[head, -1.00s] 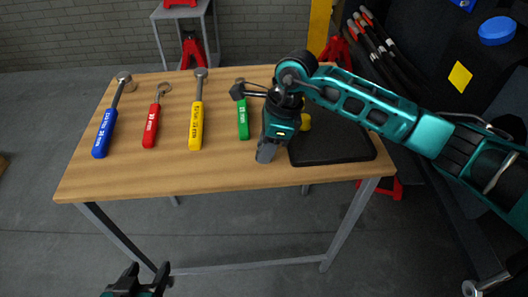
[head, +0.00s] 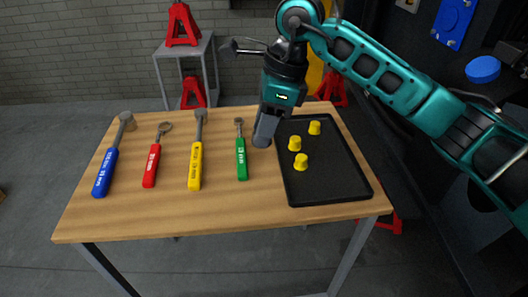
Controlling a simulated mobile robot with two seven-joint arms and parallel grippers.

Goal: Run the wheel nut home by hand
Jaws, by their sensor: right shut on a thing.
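My right gripper (head: 264,132) hangs above the wooden table, pointing down beside the left edge of the black tray. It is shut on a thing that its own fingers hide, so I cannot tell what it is. Several small yellow nut-like pieces stand on the black tray (head: 340,185): one at the back (head: 314,128), one in the middle (head: 295,143) and one in front (head: 301,162). No wheel nut seated on a stud can be made out. My left gripper is not in view.
A dark machine body with a blue hub (head: 483,69) stands at right. Red jack stands (head: 182,25) are behind.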

